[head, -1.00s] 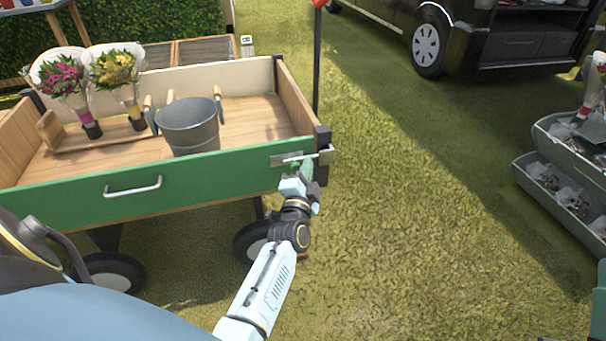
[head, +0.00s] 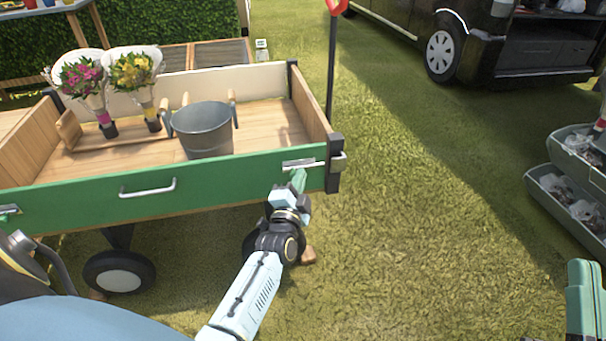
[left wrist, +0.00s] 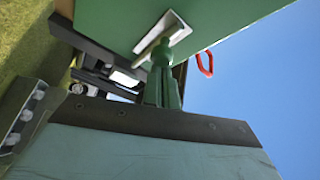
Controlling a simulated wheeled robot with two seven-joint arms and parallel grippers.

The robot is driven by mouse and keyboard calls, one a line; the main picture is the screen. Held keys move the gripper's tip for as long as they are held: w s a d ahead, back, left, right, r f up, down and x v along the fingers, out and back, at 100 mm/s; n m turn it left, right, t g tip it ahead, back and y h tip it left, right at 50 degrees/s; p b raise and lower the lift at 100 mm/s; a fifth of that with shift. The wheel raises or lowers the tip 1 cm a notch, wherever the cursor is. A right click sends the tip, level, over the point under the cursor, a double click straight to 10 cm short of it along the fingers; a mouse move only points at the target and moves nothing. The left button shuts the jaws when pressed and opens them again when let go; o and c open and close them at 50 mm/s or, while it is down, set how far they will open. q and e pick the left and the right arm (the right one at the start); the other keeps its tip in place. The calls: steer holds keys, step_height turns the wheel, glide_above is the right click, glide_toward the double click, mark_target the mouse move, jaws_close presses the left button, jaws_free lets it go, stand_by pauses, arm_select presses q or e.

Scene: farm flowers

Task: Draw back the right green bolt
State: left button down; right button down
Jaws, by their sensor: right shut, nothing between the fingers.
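The right bolt, a pale metal rod on a plate (head: 303,163), sits at the right end of the cart's green side board (head: 225,172). My right gripper (head: 586,290) is shut and empty at the lower right, away from the cart.
A metal bucket (head: 203,130) and two bouquets (head: 134,75) stand in the cart. Another bolt (head: 9,210) is at the board's left end, beyond the handle (head: 148,189). Grey tiered bins (head: 570,185) stand at right. Grass between is open.

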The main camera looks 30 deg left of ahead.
steer(key=shift+f, duration=0.1)
stand_by(0.3)
